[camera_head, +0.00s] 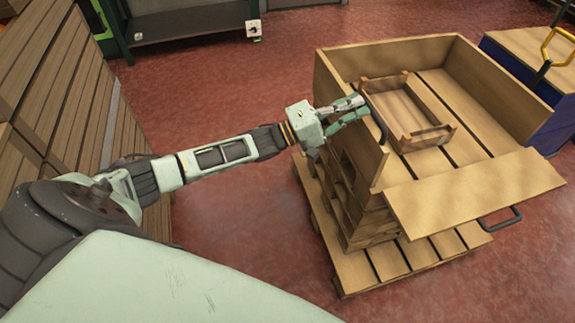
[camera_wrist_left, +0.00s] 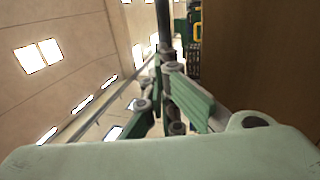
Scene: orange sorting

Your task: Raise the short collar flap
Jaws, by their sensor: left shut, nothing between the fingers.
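A wooden pallet collar (camera_head: 487,78) stands on stacked pallets at the right in the head view. Its front short flap (camera_head: 475,190) is folded down and outward, lying nearly level, with a dark handle (camera_head: 500,217) at its outer edge. The left wall (camera_head: 345,92) is upright and has a dark curved handle (camera_head: 374,118). My left gripper (camera_head: 361,107) is shut and empty, at the top of this left wall close to that handle; I cannot tell whether they touch. In the left wrist view its fingers (camera_wrist_left: 170,85) show beside a brown wooden panel (camera_wrist_left: 255,60). My right gripper is out of view.
A small wooden crate (camera_head: 447,133) sits inside the collar on the slatted floor. Stacked wooden boards (camera_head: 50,75) rise at the left. A blue bin (camera_head: 560,115) stands close at the right. Red floor (camera_head: 235,225) is clear between me and the pallets (camera_head: 385,262).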

